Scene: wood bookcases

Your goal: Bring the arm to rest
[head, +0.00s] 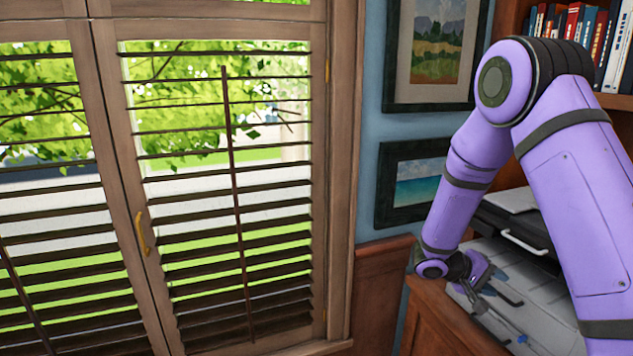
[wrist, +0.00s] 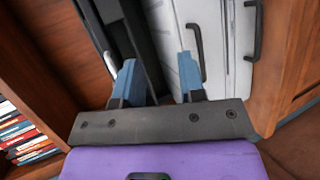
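My purple arm (head: 590,200) comes in at the right of the head view, bends at a high elbow and reaches down toward a wooden cabinet. My gripper (head: 508,306) hangs low over a light grey unit with dark handles. In the wrist view its two blue fingers (wrist: 157,78) stand apart with nothing visible between them. I cannot tell whether the fingers touch the grey unit.
The light grey unit (wrist: 222,60) lies beyond the fingers, beside a black one with a light handle (head: 524,242). The wooden cabinet (head: 440,318) is beneath. Bookshelves (head: 612,100) stand at right, framed pictures (head: 436,45) hang behind, and a shuttered window (head: 225,190) fills the left.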

